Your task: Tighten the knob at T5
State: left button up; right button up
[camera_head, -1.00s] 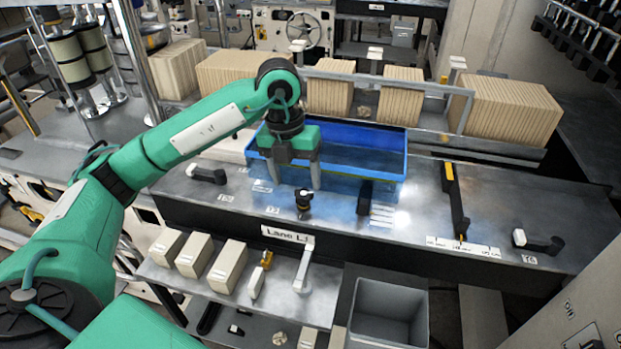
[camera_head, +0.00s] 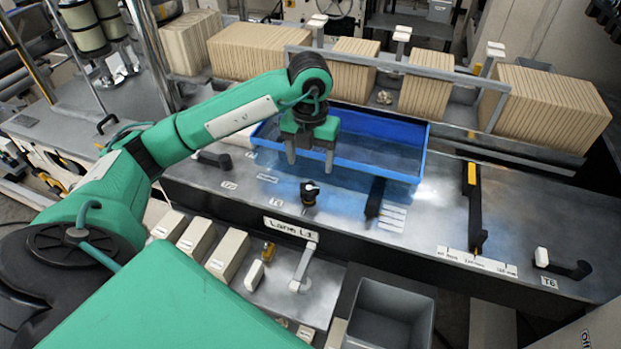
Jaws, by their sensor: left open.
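A dark round knob (camera_head: 309,194) with a pale mark on top stands on the metal bench in front of the blue tray. A black lever with a white grip (camera_head: 212,159) lies left of it, partly behind my arm; the small label (camera_head: 228,185) near it is too small to read surely. A similar lever (camera_head: 562,264) at the far right has a label reading T6 (camera_head: 549,281). My left gripper (camera_head: 310,168) is open and empty, fingers pointing down, above the bench near the tray's front edge, just behind the dark knob. My right gripper is out of view.
The blue tray (camera_head: 423,160) lies behind the gripper. A black bar (camera_head: 375,198) and a yellow-tipped black handle (camera_head: 474,210) stand to the right. Below are the Lane L1 sign (camera_head: 291,228), pale blocks (camera_head: 228,253) and a grey bin (camera_head: 395,297). Bare bench lies between knob and black bar.

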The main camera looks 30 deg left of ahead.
aim_at(310, 186)
pick_arm(q)
jog(key=f+p, duration=0.1)
jog(key=f, duration=0.2)
jog(key=shift+s, duration=0.2)
notch_tip(310, 186, down, 4)
jog(key=shift+r+p, duration=0.15)
jog(key=shift+p, duration=0.5)
jog(key=shift+f, duration=0.6)
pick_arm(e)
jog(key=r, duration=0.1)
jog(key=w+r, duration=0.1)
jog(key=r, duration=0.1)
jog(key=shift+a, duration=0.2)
pick_arm(q)
jog(key=shift+w, duration=0.1)
jog(key=c, duration=1)
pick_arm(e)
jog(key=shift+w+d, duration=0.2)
